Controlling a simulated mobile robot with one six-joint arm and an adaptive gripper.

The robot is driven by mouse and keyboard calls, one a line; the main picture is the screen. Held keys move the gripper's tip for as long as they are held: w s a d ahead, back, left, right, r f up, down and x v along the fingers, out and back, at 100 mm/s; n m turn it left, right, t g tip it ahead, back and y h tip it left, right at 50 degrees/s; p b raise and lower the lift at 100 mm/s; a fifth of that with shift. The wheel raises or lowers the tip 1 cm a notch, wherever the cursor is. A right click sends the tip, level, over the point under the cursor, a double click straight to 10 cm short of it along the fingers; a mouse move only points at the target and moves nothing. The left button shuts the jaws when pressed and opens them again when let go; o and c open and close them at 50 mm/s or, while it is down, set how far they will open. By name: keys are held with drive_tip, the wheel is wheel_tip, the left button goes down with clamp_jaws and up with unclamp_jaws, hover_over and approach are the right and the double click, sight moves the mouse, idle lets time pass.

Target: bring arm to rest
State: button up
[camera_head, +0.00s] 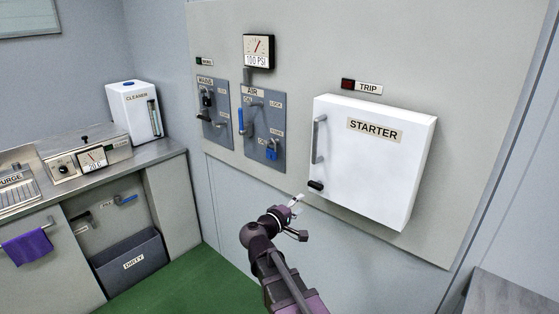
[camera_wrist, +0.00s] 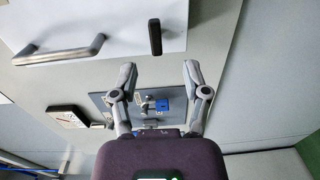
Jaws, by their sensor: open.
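My arm reaches up from the bottom of the head view, its end just below and left of the white STARTER box (camera_head: 385,170). My gripper (camera_head: 298,202) is apart from the box there. In the wrist view my gripper (camera_wrist: 160,68) is open, its two fingers spread with nothing between them. The box's white door (camera_wrist: 100,22) shows beyond the fingertips, with its grey handle (camera_wrist: 60,54) and black latch (camera_wrist: 155,37). The door looks shut.
The AIR panel (camera_head: 262,105) with a blue padlock (camera_head: 271,150) is on the wall left of the box. A counter (camera_head: 165,150) with a CLEANER container (camera_head: 135,112) stands at the left. A grey surface (camera_head: 510,295) juts in at bottom right. Green floor (camera_head: 205,285) is clear.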

drive_tip(key=s+d+f+m+g+y+p, duration=0.3)
drive_tip(key=s+d+f+m+g, duration=0.2)
drive_tip(key=s+d+f+g, duration=0.3)
drive_tip(key=s+a+f+m+g+y+p, duration=0.1)
drive_tip(key=s+f+m+g+y+p, duration=0.2)
drive_tip(key=s+y, duration=0.6)
drive_tip(key=shift+s+a+f+m+g+y, duration=0.2)
drive_tip(key=shift+s+f+m+g+y, duration=0.1)
drive_tip(key=shift+g, duration=0.3)
drive_tip(key=shift+w, duration=0.1)
